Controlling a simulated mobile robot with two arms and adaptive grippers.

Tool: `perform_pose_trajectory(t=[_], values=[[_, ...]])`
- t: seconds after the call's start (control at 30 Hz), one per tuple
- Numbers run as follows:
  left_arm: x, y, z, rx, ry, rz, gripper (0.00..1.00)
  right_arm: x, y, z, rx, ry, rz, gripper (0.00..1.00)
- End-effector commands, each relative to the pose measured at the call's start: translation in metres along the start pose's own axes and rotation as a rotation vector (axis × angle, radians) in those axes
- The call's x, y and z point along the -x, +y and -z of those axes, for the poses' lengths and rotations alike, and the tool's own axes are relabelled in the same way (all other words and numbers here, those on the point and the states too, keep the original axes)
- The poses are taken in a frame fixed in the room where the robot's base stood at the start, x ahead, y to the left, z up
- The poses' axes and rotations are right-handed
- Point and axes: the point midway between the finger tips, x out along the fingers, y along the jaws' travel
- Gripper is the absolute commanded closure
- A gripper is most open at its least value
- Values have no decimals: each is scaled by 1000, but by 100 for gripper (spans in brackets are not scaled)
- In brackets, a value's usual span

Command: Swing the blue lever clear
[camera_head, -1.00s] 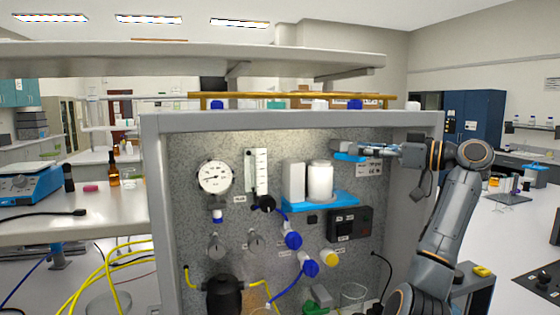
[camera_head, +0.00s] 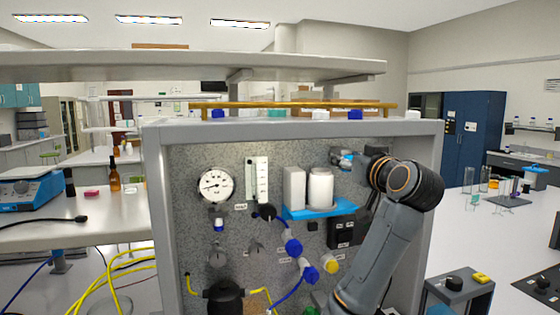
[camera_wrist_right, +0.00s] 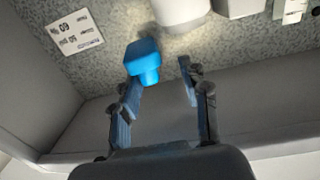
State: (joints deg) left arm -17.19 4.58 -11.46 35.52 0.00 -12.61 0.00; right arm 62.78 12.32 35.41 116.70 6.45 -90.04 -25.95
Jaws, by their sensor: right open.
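The blue lever (camera_wrist_right: 143,60) shows in the right wrist view as a bright blue block with a narrower stem, in front of the speckled panel. In the head view only a small light-blue part (camera_head: 343,157) shows at the panel's upper right, partly covered by my gripper. My right gripper (camera_wrist_right: 160,76) is open and empty. The lever's lower end lies close to the left finger, toward the gap; I cannot tell whether they touch. The right finger is clear of it. In the head view my right gripper (camera_head: 352,160) is mostly hidden by my wrist. My left gripper is not in view.
A light-blue shelf (camera_head: 300,214) with white canisters (camera_head: 320,188) stands left of my gripper. Below it are a black box (camera_head: 342,231) and blue valve knobs (camera_head: 293,246). A grey frame (camera_head: 290,128) surrounds the panel. A white label (camera_wrist_right: 75,33) is on the panel.

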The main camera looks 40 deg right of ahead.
Motion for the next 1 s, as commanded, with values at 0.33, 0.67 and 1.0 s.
perform_pose_trajectory(t=[0.33,0.67,1.0], values=[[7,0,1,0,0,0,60,-6,-16,0,1,-1,-224,55],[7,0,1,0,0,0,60,-14,-26,-1,3,-2,-433,55],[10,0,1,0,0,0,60,-25,-34,0,5,-4,-648,55]])
